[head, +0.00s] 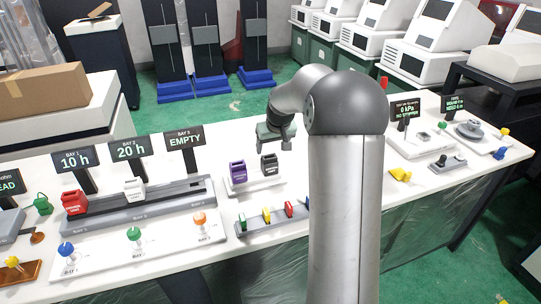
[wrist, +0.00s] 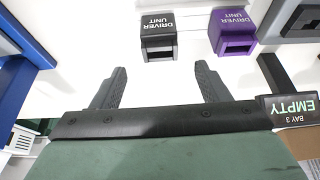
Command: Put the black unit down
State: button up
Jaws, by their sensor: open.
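The black driver unit (head: 269,165) stands upright on a small white pad (head: 262,184), beside the purple driver unit (head: 238,172). In the wrist view the black unit (wrist: 158,38) lies just beyond my fingertips, roughly centred between them, and the purple unit (wrist: 232,32) is to its right. My gripper (wrist: 161,72) is open, with nothing between its fingers. In the head view my gripper (head: 272,140) hangs just above the black unit; the fingers are too small there to see clearly.
Left of the pad is a grey rack (head: 150,205) holding a red unit (head: 75,203) and a white unit (head: 135,188). Its bay 3, under the EMPTY sign (head: 185,139), is vacant. A tray of coloured pieces (head: 268,216) lies in front. My arm hides part of the table.

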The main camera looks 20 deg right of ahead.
jog(key=s+a+r+n+g, duration=0.1)
jog(key=s+a+r+g, duration=0.15)
jog(key=s+a, duration=1.35)
jog(key=s+a+f+g, duration=0.1)
jog(key=s, duration=0.9)
jog(key=s+a+f, duration=0.2)
jog(key=s, duration=0.8)
jog(key=shift+s+a+n+g+y, duration=0.15)
jog(key=shift+s+n+g+y, duration=0.05)
jog(key=shift+n+g+y, duration=0.15)
